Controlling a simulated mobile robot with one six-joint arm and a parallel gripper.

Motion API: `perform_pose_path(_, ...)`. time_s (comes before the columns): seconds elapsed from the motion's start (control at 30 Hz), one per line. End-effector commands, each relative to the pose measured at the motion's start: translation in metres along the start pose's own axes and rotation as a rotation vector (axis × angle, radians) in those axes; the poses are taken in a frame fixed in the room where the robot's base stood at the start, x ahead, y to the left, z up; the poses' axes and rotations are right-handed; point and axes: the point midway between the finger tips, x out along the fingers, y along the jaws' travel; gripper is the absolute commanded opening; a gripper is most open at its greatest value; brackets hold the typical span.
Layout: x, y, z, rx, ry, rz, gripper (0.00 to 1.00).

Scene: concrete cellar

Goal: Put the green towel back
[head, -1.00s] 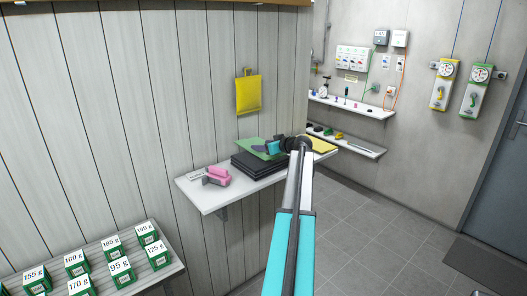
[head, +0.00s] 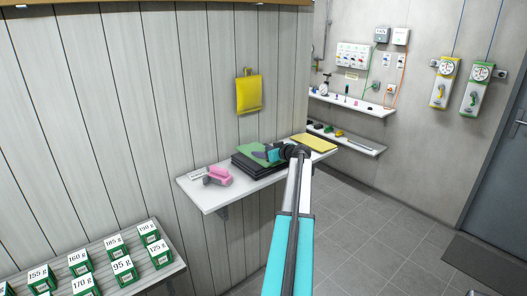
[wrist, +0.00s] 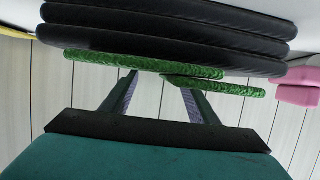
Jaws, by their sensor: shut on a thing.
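The green towel (head: 249,150) is on or just over the stack of black folded towels (head: 262,171) on the white wall shelf. In the wrist view the green towel (wrist: 115,62) shows edge-on as two thin strips along the outer face of the black stack (wrist: 165,42). One strip sits close against the stack; the other stands slightly off it. My gripper (head: 275,153) is at the towel's right part, shut on it. In the wrist view both fingers of my gripper (wrist: 160,86) reach the green strips. Whether the towel rests fully on the stack is unclear.
A yellow cloth (head: 314,143) lies on the shelf's right end; a pink object (head: 218,175) and a small label sit left of the stack. A yellow item (head: 249,93) hangs on the wall above. Green weight boxes (head: 123,268) stand on the lower-left shelf (head: 175,269).

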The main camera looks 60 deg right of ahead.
Motion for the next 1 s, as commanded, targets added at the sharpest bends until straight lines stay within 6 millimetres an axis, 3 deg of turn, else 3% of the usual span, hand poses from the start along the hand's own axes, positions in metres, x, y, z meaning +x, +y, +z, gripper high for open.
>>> perform_pose_path(0.4,0.0005,0.0007,0.0024,0.0,0.001,0.001,0.3)
perform_pose_path(0.43,0.0004,0.0007,0.0024,0.0,0.0,0.001,0.56)
perform_pose_path(0.53,0.0001,0.0009,0.0017,0.0,0.0,0.001,0.73)
perform_pose_path(1.0,-0.0009,0.0012,-0.0003,0.001,0.0,0.002,0.73)
